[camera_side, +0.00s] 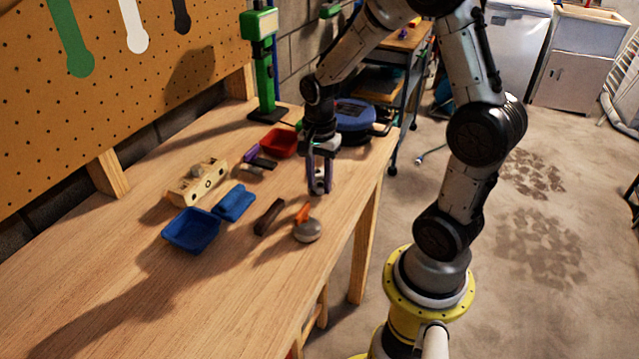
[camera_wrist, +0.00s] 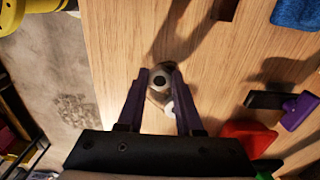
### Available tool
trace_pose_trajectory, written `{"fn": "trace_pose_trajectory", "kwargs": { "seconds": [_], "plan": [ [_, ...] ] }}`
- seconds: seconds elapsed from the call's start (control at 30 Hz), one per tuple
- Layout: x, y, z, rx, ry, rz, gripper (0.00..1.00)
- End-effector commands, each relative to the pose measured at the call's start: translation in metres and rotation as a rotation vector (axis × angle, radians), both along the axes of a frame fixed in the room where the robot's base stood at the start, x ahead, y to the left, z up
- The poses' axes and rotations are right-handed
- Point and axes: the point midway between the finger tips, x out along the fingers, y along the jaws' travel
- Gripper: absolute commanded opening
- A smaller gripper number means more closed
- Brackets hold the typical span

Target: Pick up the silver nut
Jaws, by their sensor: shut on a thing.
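The silver nut (camera_wrist: 161,82) is a pale metallic piece with a dark round hole, and it sits between my fingertips in the wrist view. My gripper (camera_wrist: 160,84) is shut on it, with one purple finger on each side. In the side view, my gripper (camera_side: 320,186) points down over the right part of the wooden bench, and the silver nut (camera_side: 320,187) shows small between the fingers. I cannot tell whether the nut touches the bench top. The fingers hide part of its sides.
On the wooden bench (camera_side: 120,290), a grey round object (camera_side: 307,231) with an orange part and a dark bar (camera_side: 269,217) lie nearer the camera. A blue tray (camera_side: 191,231), blue cloth-like item (camera_side: 234,203), wooden block (camera_side: 197,183) and red tray (camera_side: 280,142) stand left. The front left is clear.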

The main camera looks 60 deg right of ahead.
Motion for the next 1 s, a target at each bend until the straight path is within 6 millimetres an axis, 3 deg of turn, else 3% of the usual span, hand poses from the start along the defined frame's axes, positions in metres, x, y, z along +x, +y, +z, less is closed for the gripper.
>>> {"fn": "trace_pose_trajectory", "kwargs": {
  "seconds": [0.2, 0.5, 0.8, 1.0],
  "plan": [
    [-0.003, 0.001, 0.031, -0.003, -0.007, 0.0, 0.0],
    [-0.056, 0.022, 0.091, -0.003, -0.008, 0.0, 0.0],
    [-0.11, 0.043, 0.114, -0.002, -0.005, 0.0, 0.0],
    [-0.127, 0.05, 0.122, -0.001, -0.003, 0.0, 0.0]
  ]
}}
